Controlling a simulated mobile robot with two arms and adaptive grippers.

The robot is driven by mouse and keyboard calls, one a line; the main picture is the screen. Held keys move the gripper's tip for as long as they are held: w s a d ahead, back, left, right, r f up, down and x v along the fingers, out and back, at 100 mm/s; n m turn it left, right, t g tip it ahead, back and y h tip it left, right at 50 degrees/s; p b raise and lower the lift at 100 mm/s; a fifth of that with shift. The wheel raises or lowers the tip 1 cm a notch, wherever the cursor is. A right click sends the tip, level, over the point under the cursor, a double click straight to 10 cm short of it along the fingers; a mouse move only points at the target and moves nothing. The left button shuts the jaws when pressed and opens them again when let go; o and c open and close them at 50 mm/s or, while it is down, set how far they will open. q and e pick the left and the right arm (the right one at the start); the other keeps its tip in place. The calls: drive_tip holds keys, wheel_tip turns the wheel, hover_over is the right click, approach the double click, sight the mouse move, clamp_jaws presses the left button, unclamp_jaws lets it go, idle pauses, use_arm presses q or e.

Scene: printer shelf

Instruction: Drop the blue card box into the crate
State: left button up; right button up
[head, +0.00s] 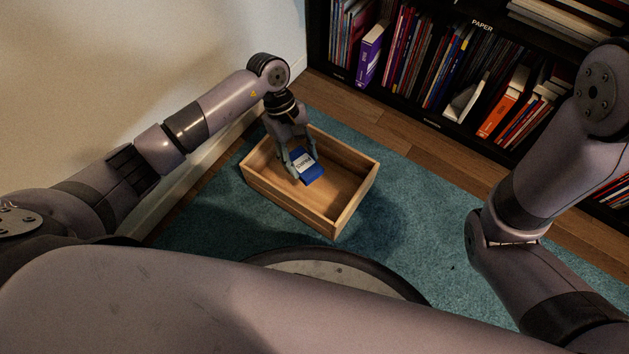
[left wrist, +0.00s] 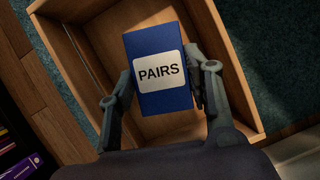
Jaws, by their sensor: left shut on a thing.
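The blue card box (head: 312,174) has a white label, which reads PAIRS in the left wrist view (left wrist: 160,98). My left gripper (head: 300,168) is shut on it, with one finger on each side. The gripper points down over the wooden crate (head: 345,217), and the box shows within the crate's rim. I cannot tell how far the box is above the crate floor. The crate also shows around the box in the left wrist view (left wrist: 228,42). My right gripper is not in view; only my right arm shows at the right.
The crate stands on a teal rug (head: 420,209) over a wooden floor. A dark bookshelf (head: 450,128) full of books runs along the back. A pale wall (head: 120,80) is at the left, close to my left arm. The rug right of the crate is clear.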

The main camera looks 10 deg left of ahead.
use_arm(q)
drive_tip(key=o, duration=1.2)
drive_tip(key=v, duration=1.2)
